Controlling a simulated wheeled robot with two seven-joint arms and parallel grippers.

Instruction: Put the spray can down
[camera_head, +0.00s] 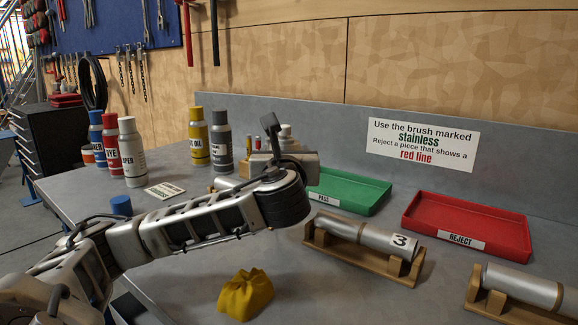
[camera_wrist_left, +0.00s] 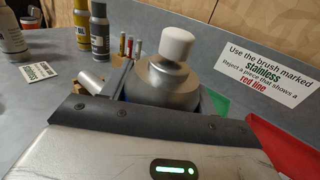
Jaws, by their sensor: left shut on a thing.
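My left gripper (camera_head: 287,158) is at the back middle of the bench, reached over from the left. It is shut on a silver-grey spray can with a white cap. In the left wrist view the can (camera_wrist_left: 165,84) stands roughly upright just beyond the gripper body, cap up. In the head view only the top of the can (camera_head: 286,131) shows above the gripper. My right gripper is out of view.
Several cans, including a yellow one (camera_head: 200,136), stand at the back left near a small card (camera_head: 165,190). A green tray (camera_head: 366,206) and red tray (camera_head: 412,220) lie right. Tubes rest in wooden cradles (camera_head: 344,254). A yellow cloth (camera_head: 246,295) lies in front.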

